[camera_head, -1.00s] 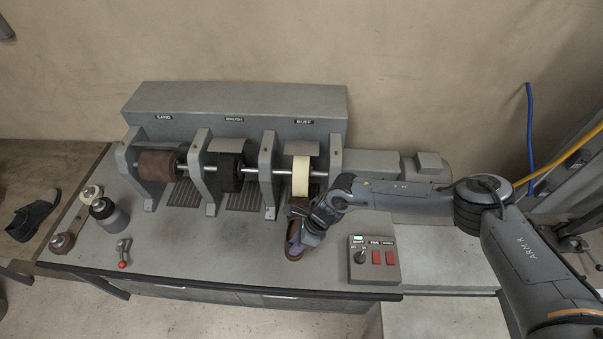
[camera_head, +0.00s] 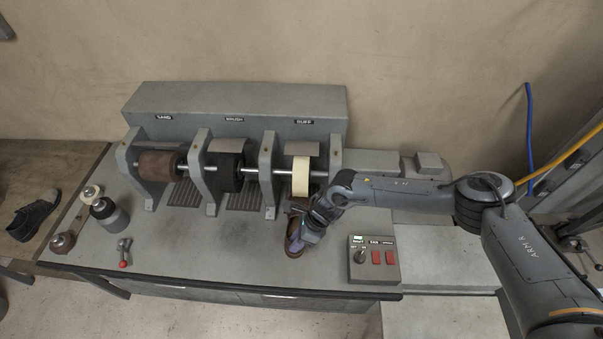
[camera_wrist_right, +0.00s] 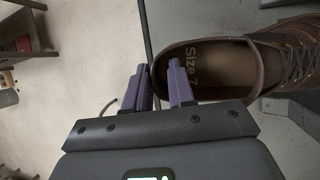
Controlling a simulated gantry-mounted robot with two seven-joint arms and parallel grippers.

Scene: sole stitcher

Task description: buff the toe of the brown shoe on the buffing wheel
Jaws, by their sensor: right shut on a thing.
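My right gripper (camera_head: 296,242) is shut on the heel end of the brown shoe (camera_head: 291,228), in front of the buffing wheel. In the right wrist view the purple fingers (camera_wrist_right: 166,84) pinch the rim at the heel of the brown shoe (camera_wrist_right: 262,68); its insole reads "Size 7" and its laces lie to the right. The cream buffing wheel (camera_head: 301,178) is under the BUFF label. The shoe's toe end points up toward the wheel and is partly hidden by my gripper; I cannot tell whether it touches. My left gripper is out of view.
A brown sanding wheel (camera_head: 158,165) and a black brush wheel (camera_head: 225,172) share the shaft, between grey uprights. A switch box (camera_head: 374,262) with a green light stands right of the shoe. A dark shoe (camera_head: 32,217) lies far left. The front middle of the bench is clear.

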